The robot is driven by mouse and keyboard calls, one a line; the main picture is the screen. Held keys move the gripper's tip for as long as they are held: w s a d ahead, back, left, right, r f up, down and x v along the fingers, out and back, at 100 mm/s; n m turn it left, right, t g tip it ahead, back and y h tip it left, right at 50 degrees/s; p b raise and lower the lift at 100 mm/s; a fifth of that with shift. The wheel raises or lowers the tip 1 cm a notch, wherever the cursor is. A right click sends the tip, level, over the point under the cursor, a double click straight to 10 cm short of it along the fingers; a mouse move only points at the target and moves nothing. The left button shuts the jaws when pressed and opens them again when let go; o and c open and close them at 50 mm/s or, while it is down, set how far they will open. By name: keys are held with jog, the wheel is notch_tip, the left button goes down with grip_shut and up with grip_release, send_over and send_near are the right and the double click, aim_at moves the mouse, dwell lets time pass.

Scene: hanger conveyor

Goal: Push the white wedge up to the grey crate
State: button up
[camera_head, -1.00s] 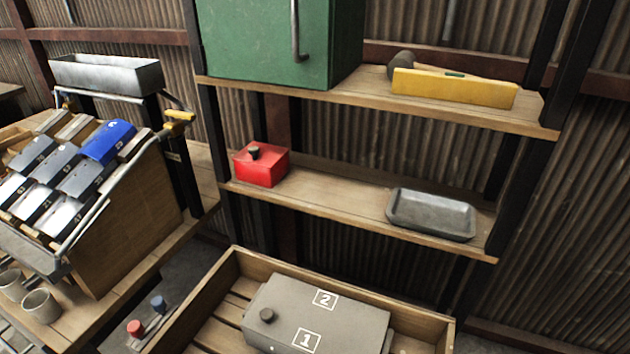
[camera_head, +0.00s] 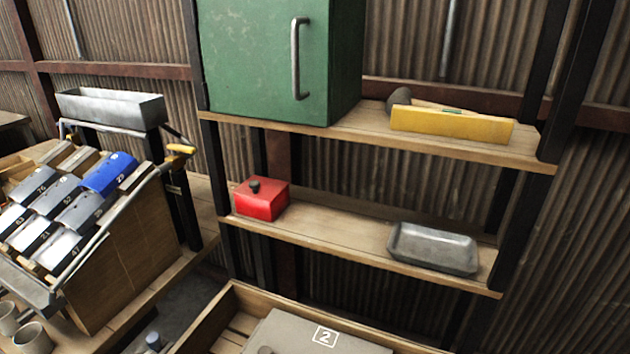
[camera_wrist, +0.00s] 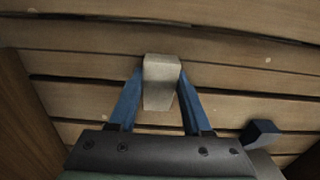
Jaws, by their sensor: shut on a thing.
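In the wrist view, my gripper (camera_wrist: 161,68) has blue fingers shut on the white wedge (camera_wrist: 160,88). The wedge looks pale and block-like, narrower toward my palm. It is over wooden slats; I cannot tell whether it touches them. Neither my gripper nor the wedge shows in the head view. I cannot make out the grey crate for certain in either view.
A dark blue piece (camera_wrist: 263,132) is right of my gripper. A grey numbered box (camera_head: 315,338) sits in a wooden crate (camera_head: 233,300). A grey tray (camera_head: 433,248) and red box (camera_head: 262,199) are on the lower shelf. A metal trough (camera_head: 110,108) stands left.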

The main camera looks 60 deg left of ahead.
jog(key=shift+w+a, duration=0.15)
jog(key=shift+w, duration=0.1)
jog(key=shift+w+a, duration=0.25)
jog(key=shift+w, duration=0.15)
jog(key=shift+w, duration=0.15)
jog(key=shift+w+a+b, duration=0.55)
jog(key=shift+w+a, duration=0.05)
jog(key=shift+w, duration=0.3)
jog(key=shift+w+a+b, duration=0.6)
jog(key=shift+w, duration=0.35)
jog(key=shift+w+a+b, duration=0.55)
jog(key=shift+w+a, duration=0.05)
jog(key=shift+w, duration=0.3)
jog(key=shift+w, duration=0.1)
jog(key=shift+w+a+b, duration=0.3)
jog(key=shift+w, duration=0.15)
jog(key=shift+w+a, duration=0.1)
jog(key=shift+w, duration=0.05)
